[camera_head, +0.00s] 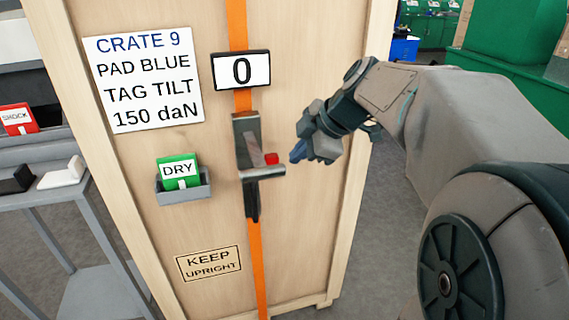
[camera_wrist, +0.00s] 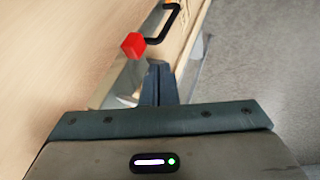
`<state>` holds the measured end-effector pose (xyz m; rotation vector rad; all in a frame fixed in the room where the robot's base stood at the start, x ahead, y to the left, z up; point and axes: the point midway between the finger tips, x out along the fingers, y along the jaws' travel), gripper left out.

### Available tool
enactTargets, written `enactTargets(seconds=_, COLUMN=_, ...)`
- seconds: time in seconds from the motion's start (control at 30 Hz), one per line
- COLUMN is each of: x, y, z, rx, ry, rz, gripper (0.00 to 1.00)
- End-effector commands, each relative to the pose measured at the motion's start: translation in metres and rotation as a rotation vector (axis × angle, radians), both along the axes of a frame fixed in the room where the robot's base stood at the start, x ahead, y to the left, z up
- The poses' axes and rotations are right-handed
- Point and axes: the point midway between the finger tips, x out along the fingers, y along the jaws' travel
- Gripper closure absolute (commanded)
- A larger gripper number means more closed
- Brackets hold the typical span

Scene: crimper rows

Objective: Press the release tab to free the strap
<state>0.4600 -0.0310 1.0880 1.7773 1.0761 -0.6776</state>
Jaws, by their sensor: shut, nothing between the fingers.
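An orange strap (camera_head: 238,22) runs down the front of a wooden crate (camera_head: 310,120). A grey metal ratchet buckle (camera_head: 246,135) sits on it, with a small red tab (camera_head: 271,158) at its lower right. In the wrist view the red tab (camera_wrist: 132,46) stands beside the metal buckle (camera_wrist: 122,82), and a black handle (camera_wrist: 166,24) lies beyond. My gripper (camera_head: 298,152) is just right of the tab, with a visible gap between them. Its dark fingers (camera_wrist: 158,82) are together and empty, pointing towards the buckle area.
A display (camera_head: 241,71) above the buckle reads 0. A sign (camera_head: 143,80) reads CRATE 9, PAD BLUE, TAG TILT, 150 daN. A green DRY card (camera_head: 179,169) sits in a grey holder. A red SHOCK card (camera_head: 18,118) and a grey bench (camera_head: 60,195) stand left.

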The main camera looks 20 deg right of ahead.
Motion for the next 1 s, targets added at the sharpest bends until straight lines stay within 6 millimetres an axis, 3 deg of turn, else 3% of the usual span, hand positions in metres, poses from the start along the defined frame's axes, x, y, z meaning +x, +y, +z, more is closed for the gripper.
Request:
enactTargets(seconds=0.1, x=-0.008, y=-0.006, z=0.015, rx=0.0, ry=-0.003, rz=0.001, gripper=1.0)
enactTargets(seconds=0.3, x=-0.015, y=-0.012, z=0.026, rx=0.0, ry=-0.001, rz=0.0, gripper=1.0)
enactTargets(seconds=1.0, x=-0.016, y=-0.013, z=0.026, rx=0.001, ry=0.002, rz=-0.006, gripper=1.0)
